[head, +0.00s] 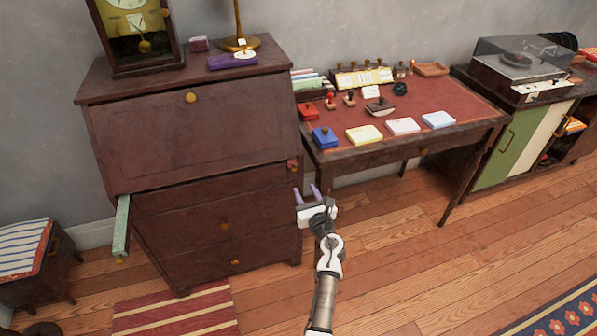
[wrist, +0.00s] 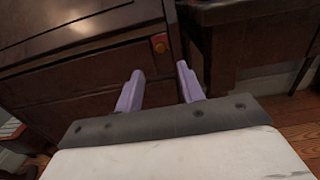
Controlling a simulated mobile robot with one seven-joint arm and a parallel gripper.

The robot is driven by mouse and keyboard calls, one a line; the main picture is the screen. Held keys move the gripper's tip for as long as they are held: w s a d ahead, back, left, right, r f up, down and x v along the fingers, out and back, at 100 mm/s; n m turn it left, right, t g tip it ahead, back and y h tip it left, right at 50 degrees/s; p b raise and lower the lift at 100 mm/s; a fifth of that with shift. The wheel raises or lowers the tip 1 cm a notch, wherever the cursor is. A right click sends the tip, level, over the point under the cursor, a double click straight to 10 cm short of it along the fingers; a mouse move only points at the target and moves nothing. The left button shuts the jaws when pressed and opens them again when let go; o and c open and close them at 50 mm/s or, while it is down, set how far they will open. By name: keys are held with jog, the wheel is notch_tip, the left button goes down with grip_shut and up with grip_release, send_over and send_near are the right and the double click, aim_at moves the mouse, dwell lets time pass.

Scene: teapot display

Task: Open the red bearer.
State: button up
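The red bearer (head: 292,166) shows as a small red end with a knob, at the upper right of the dark wooden bureau's (head: 190,145) front, below the closed sloping flap. It looks about flush with the front. In the wrist view the red bearer (wrist: 158,40) with its orange-yellow knob is ahead, above the gap between the fingertips. My gripper (head: 307,190) is open and empty, with two purple fingers, in front of the bureau's right edge and below the bearer. The fingers also show in the wrist view (wrist: 160,72), apart from the knob.
A green bearer (head: 122,225) sticks out at the bureau's left. Drawers with knobs lie below the flap. A red-topped desk (head: 445,100) with stamps and paper pads stands close on the right. The wooden floor (head: 400,260) in front is clear, with a striped rug (head: 180,312).

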aim_at(295, 169)
jog(key=x, duration=0.9)
jog(key=shift+w, duration=0.25)
grip_shut()
